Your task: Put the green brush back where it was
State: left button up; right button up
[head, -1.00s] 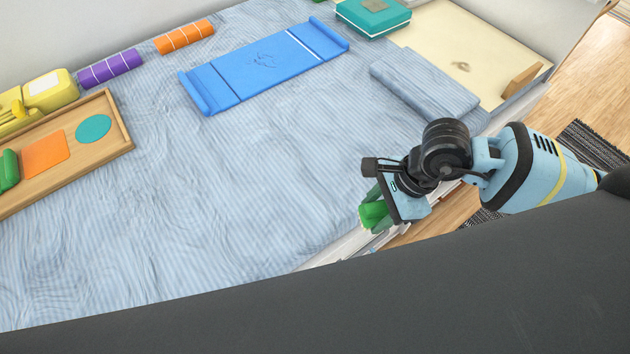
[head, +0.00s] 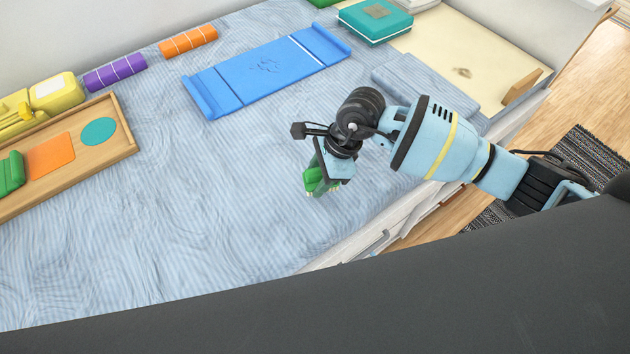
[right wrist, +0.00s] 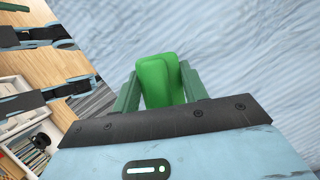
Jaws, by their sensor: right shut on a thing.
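The green brush (right wrist: 161,80) sits between the two dark green fingers of my right gripper (head: 322,180) in the right wrist view. The right gripper is shut on it and holds it above the striped blue bedcover. In the head view only a small part of the brush (head: 313,180) shows below the gripper. A wooden tray (head: 122,123) lies at the left with an orange square (head: 50,157), a teal disc (head: 98,131) and another green piece (head: 10,172) on it. My left gripper is not in view.
A blue folded mat (head: 265,72) lies at the back middle, with a folded blue cloth (head: 425,85) to its right. A teal box (head: 375,20), purple roll (head: 115,73), orange roll (head: 188,41) and yellow case (head: 55,92) line the back. The bedcover's middle is clear.

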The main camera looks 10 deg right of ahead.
aim_at(315, 184)
jog(key=shift+w+a, duration=0.35)
jog(key=shift+d+f, duration=0.1)
jog(key=shift+f, duration=1.7)
jog(key=shift+f, duration=0.15)
jog(key=o, duration=1)
jog(key=shift+c, duration=0.2)
jog(key=v, duration=1.2)
